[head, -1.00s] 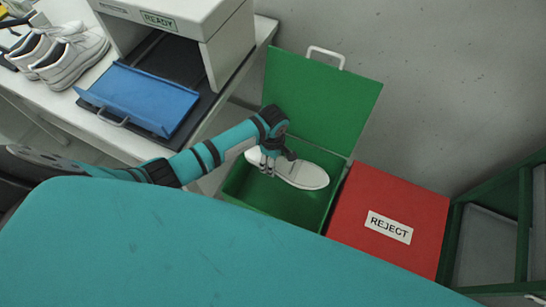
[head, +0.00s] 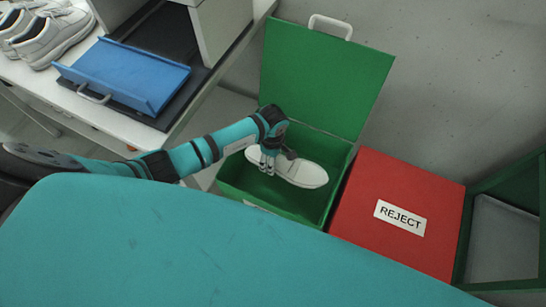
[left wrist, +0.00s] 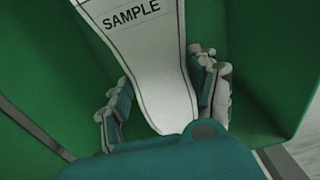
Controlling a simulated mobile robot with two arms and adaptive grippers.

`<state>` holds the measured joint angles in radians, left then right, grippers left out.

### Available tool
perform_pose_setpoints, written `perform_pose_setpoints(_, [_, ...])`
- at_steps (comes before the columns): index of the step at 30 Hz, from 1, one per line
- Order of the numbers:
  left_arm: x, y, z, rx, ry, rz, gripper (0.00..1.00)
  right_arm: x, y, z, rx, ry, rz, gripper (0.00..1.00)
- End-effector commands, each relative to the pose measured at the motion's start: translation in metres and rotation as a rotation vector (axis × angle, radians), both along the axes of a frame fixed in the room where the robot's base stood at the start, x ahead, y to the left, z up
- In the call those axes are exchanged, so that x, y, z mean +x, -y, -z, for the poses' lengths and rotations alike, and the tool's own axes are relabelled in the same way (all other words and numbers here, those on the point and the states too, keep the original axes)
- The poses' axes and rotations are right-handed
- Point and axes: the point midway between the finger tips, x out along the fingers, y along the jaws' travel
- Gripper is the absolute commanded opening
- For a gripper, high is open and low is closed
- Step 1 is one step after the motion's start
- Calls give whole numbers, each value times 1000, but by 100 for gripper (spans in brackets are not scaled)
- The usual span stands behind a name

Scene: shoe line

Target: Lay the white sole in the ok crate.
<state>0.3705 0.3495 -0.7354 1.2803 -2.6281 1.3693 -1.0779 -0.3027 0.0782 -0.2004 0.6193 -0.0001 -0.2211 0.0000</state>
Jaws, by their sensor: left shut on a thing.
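The white sole (head: 305,173) is in the head view, held level over or inside the open green crate (head: 322,205). The crate's lid (head: 325,75) stands raised at the back. My left gripper (head: 268,165) is shut on the sole near its left end. In the left wrist view the sole (left wrist: 155,70) lies between the two fingers of the left gripper (left wrist: 165,100), and it bears the word SAMPLE. Green crate walls (left wrist: 45,75) surround it there. I cannot tell whether the sole touches the crate floor. No ok label is readable on the crate. My right gripper is not in view.
A closed red crate marked REJECT (head: 385,255) stands right beside the green one. A green rack (head: 500,235) is at the far right.

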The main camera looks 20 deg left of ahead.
Motion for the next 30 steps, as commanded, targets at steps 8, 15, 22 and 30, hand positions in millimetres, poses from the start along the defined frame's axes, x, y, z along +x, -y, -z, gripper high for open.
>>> perform_pose_setpoints(8, [1, 0, 33, 0, 2, 0, 21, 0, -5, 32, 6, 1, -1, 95])
perform_pose_setpoints(15, [1, 0, 57, 1, 1, 0, 21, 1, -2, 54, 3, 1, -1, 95])
perform_pose_setpoints(22, [1, 0, 71, -1, 2, -1, 21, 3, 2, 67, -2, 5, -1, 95])
perform_pose_setpoints(30, [1, 1, 75, -2, 2, -1, 21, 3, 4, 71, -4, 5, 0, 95])
